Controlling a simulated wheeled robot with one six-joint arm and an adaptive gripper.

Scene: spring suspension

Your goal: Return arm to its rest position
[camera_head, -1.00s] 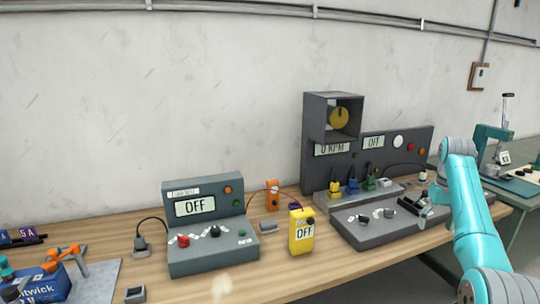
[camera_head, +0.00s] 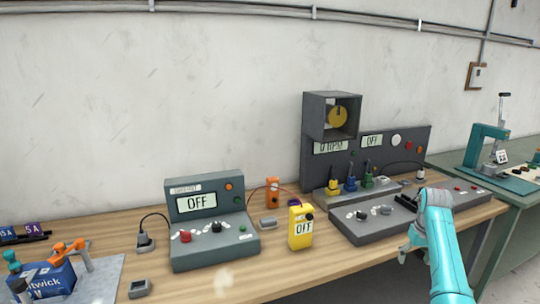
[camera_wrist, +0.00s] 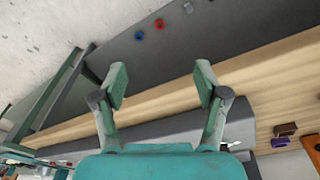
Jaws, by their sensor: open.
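My teal arm (camera_head: 441,250) stands at the right of the head view. My gripper (camera_head: 403,253) is partly seen at its left side, by the front edge of the bench. In the wrist view my gripper (camera_wrist: 160,82) has its two fingers spread wide with nothing between them. A strip of wooden bench and grey equipment lie beyond the fingers, and the fingers appear clear of them.
The low grey control console (camera_head: 372,228) lies on the wooden bench (camera_head: 325,262), close to my arm. A yellow meter (camera_head: 300,228) and a grey box reading OFF (camera_head: 210,222) stand to the left. A green bench (camera_head: 520,205) stands at the right.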

